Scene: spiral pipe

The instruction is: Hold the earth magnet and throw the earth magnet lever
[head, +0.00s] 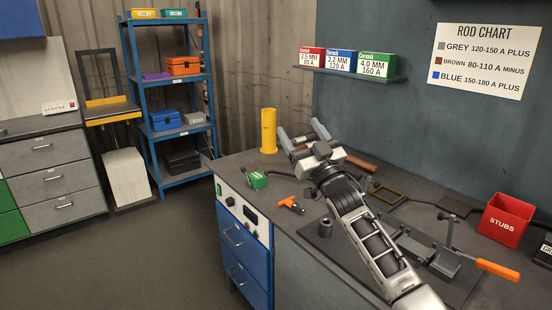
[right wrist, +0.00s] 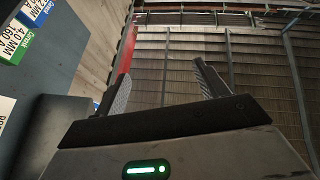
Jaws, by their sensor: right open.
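A small green block (head: 258,181) with a dark stub on its left lies near the left front of the bench; it looks like the earth magnet, but it is too small to be sure. The dark stub may be its lever. An orange T-shaped piece (head: 291,204) lies to its right, near the front edge. My right gripper (head: 304,134) is open and empty, above the back of the bench, beyond and to the right of the green block. Its spread fingers also show in the right wrist view (right wrist: 164,88). My left gripper is not in view.
A yellow cylinder (head: 268,131) stands at the bench's back left corner. A clamp with an orange handle (head: 497,269) and a red stubs bin (head: 506,219) are at the right. Rod boxes (head: 341,61) sit on a wall shelf. My right arm covers the middle of the bench.

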